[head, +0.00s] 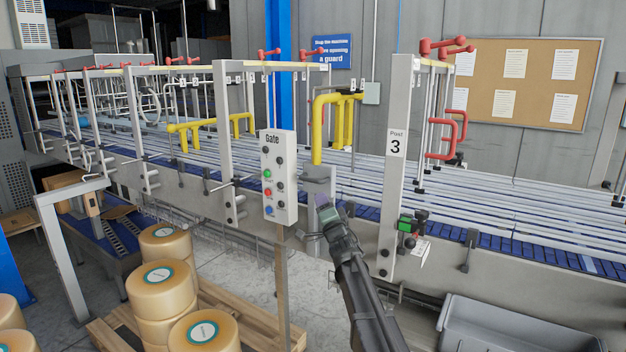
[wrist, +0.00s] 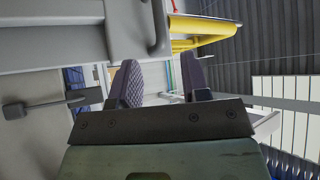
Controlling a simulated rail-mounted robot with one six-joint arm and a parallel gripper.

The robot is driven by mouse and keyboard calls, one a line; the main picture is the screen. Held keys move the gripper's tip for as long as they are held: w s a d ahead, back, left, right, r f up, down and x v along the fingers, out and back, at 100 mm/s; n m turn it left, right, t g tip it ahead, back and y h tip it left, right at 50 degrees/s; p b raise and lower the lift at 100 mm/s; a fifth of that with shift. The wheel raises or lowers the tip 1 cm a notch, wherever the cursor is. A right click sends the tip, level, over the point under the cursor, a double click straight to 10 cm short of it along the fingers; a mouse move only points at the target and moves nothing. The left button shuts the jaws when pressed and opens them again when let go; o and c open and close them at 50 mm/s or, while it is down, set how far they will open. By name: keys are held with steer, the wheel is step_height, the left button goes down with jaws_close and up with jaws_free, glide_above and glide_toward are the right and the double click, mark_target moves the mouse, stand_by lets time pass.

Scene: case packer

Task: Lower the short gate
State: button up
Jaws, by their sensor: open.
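A short yellow tubular gate (head: 318,130) stands at the conveyor, left of the post marked 3, its near leg reaching down to a grey bracket (head: 318,174). Yellow tubing (wrist: 205,28) also shows at the top of the wrist view, beyond the fingers. My gripper (head: 324,204) is just below the bracket, in front of the conveyor's side. In the wrist view my gripper (wrist: 158,78) has its two fingers apart, with no object clearly held between them. Whether a finger touches the bracket cannot be told.
A control box marked Gate (head: 279,177) stands just left of my gripper. Post 3 (head: 394,165) rises to the right. A longer yellow rail (head: 210,125) is farther left. Round tan items (head: 160,288) sit on a pallet at lower left, and a grey bin (head: 500,325) stands lower right.

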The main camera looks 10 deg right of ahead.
mark_target(313, 181)
steer(key=p+x, duration=0.4)
steer(key=x, duration=0.7)
steer(key=shift+f, duration=0.1)
steer(key=shift+s, duration=0.1)
jaws_close()
